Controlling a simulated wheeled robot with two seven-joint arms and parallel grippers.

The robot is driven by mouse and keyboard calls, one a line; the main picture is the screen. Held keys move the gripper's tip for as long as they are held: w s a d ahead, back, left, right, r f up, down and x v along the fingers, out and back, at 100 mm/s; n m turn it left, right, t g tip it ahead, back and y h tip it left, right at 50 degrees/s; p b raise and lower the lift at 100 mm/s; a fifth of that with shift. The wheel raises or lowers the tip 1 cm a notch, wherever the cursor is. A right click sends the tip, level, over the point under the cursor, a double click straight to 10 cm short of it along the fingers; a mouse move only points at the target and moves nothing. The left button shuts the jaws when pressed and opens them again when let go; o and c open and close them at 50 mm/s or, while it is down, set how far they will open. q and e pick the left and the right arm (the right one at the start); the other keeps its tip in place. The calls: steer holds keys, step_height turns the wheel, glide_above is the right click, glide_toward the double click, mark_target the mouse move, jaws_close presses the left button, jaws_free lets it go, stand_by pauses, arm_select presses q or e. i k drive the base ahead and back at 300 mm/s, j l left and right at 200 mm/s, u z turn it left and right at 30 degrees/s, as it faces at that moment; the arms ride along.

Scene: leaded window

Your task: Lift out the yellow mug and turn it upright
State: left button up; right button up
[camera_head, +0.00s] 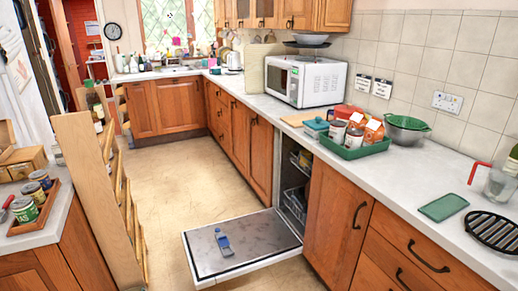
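I cannot make out a yellow mug in this view. An open dishwasher is built into the right-hand counter, and its door (268,236) lies folded down flat over the floor. A small blue-grey object (223,242) rests on the inside of the door. Part of a lower wire rack (296,200) shows inside, with an upper rack (302,160) above it. Most of the dishwasher's inside is hidden by the cabinet front and counter. Neither of my grippers is in view.
The right counter holds a green tray (352,151) of packets and tins, a green colander (406,130), a green mat (443,207), a black trivet (492,231) and a microwave (305,80). A wooden rack (95,190) stands at left. The floor (185,165) between is clear.

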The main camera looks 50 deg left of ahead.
mark_target(306, 153)
steer(key=u, duration=1.05)
steer(key=i+u, duration=0.4)
steer(key=i, duration=0.3)
